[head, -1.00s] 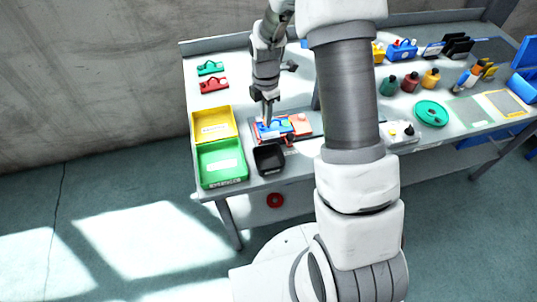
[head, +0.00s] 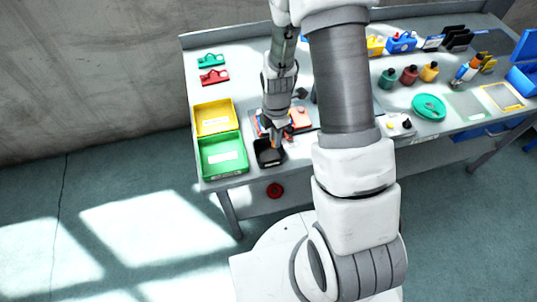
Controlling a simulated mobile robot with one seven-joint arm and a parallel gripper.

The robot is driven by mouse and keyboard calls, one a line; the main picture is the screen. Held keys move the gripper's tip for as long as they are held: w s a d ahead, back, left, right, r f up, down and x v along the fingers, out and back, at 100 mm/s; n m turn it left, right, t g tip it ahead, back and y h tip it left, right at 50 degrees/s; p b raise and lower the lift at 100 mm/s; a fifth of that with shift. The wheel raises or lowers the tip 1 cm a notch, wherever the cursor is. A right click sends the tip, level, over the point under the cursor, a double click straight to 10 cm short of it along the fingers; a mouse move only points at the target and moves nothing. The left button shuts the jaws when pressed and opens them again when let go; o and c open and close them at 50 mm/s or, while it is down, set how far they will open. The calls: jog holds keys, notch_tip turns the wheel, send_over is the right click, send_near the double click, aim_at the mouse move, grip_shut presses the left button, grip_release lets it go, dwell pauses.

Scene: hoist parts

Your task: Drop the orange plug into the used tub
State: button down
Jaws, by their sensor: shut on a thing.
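My gripper (head: 276,143) points down over the small black tub (head: 268,160) at the front edge of the bench. It is shut on the orange plug (head: 276,146), of which only a small orange bit shows at the fingertips. The fingertips appear at or just above the tub's opening; the exact height cannot be told. The black tub, which I take for the used tub, has a pale label too small to read. Its inside is partly hidden by my gripper.
A green tray (head: 222,172) stands left of the black tub, with a yellow tray (head: 213,106) behind it. A fixture with an orange-red block (head: 300,117) lies behind the tub, partly hidden by my arm. Bottles and a teal dish (head: 429,107) stand right.

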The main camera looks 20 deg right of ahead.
jog(key=shift+f, duration=0.7)
jog(key=c, duration=0.8)
grip_release()
jog(key=shift+r, duration=0.1)
notch_tip(320, 180, up, 17)
jog(key=shift+r, duration=0.2)
